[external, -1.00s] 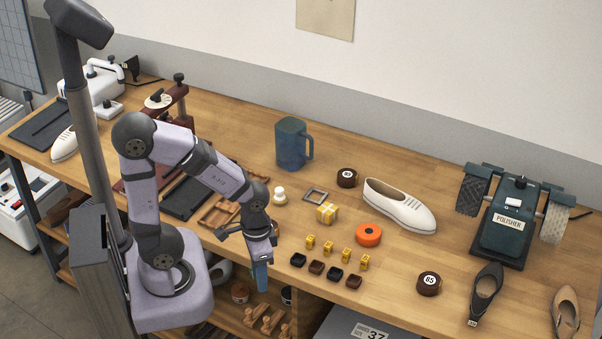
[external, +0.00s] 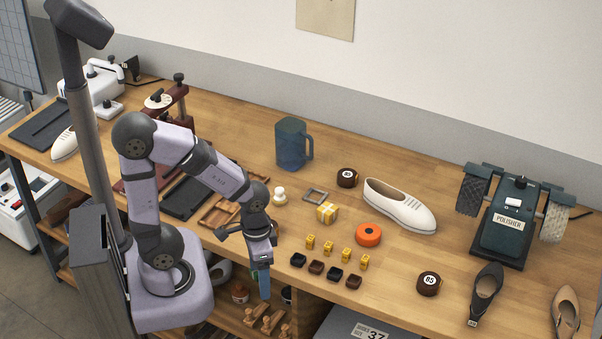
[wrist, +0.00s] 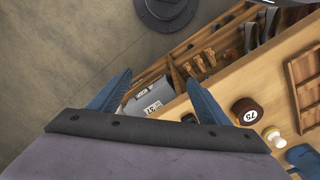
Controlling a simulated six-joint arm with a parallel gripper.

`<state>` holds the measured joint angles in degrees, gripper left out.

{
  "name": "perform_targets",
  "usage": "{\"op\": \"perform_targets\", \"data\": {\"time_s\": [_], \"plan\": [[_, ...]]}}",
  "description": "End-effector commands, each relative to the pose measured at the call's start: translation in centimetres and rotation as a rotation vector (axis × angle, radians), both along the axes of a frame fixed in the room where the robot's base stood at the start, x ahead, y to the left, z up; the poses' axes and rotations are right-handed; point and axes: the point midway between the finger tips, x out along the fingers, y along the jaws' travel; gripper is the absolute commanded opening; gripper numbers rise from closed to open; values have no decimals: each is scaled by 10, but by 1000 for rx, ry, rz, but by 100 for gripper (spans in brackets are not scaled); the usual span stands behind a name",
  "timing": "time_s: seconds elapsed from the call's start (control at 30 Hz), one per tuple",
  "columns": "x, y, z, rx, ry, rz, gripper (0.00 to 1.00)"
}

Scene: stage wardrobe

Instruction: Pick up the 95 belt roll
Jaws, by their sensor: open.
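Two dark brown belt rolls with pale number labels lie on the bench in the external view. One roll (external: 347,178) is at the back, beside the white shoe; its number is too small to read surely. The other roll (external: 428,283) is near the front edge, and its label looks like 85. In the wrist view a brown roll (wrist: 247,112) has a label that looks like 75. No label reads clearly as 95. My gripper (external: 264,288) is open and empty, pointing down by the bench's front edge. Its blue fingers (wrist: 159,82) stand apart in the wrist view.
A blue jug (external: 292,145), a white shoe (external: 400,205) and the polisher (external: 505,225) stand farther back. A grey box (external: 362,328) is below the front edge.

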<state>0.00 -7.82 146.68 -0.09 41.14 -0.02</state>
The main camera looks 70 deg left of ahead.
Motion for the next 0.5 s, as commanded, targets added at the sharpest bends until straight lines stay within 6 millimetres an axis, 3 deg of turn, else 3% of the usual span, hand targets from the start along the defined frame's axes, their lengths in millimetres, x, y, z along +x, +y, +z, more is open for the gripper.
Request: {"op": "perform_targets", "data": {"time_s": [0.23, 0.5], "plan": [[1, 0, 13, 0, -4, 0, 71], [1, 0, 51, 0, -6, 0, 71]]}}
